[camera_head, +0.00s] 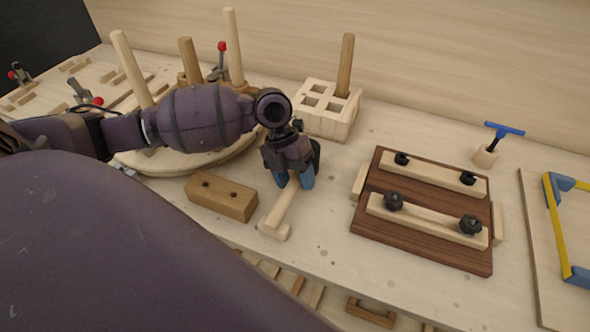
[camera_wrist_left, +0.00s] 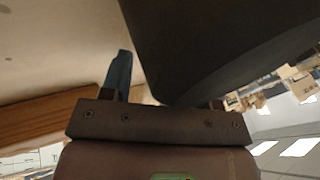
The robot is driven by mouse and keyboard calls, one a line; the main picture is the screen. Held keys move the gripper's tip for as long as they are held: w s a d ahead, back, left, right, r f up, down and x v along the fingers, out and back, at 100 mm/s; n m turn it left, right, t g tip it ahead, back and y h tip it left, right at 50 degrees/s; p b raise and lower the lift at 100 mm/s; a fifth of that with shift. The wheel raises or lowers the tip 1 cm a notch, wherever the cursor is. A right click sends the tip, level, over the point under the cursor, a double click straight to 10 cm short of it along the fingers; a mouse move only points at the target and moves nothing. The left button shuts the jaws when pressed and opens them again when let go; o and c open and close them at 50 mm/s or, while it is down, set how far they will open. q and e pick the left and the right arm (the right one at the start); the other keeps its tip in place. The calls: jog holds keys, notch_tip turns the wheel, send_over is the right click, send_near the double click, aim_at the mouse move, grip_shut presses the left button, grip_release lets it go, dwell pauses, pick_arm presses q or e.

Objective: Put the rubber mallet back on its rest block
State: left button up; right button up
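My left gripper (camera_head: 294,180) points down over the bench, its blue fingertips on either side of a light wooden bar that looks like the mallet's handle (camera_head: 281,208). The fingers appear closed on it. The rubber mallet's black head (camera_head: 316,153) shows partly behind the gripper's right side. In the left wrist view the black head (camera_wrist_left: 225,40) fills the upper right and hides one finger; the other blue finger (camera_wrist_left: 121,75) shows. A light wooden crosspiece (camera_head: 273,231), perhaps part of the rest block, is at the bar's near end; whether they touch is unclear. My right gripper is out of view.
A brown wooden block (camera_head: 222,197) lies just left of the bar. A slotted pale block (camera_head: 327,110) with a peg stands behind. A dark board with clamped strips (camera_head: 420,246) is to the right. A round base with tall pegs (camera_head: 232,50) is behind my arm.

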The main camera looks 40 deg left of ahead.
pick_arm(q)
jog(key=shift+a+r, duration=0.15)
jog(key=shift+r, duration=0.05)
jog(key=v, duration=1)
jog(key=shift+r+p, duration=0.2)
jog(key=shift+p, duration=0.1)
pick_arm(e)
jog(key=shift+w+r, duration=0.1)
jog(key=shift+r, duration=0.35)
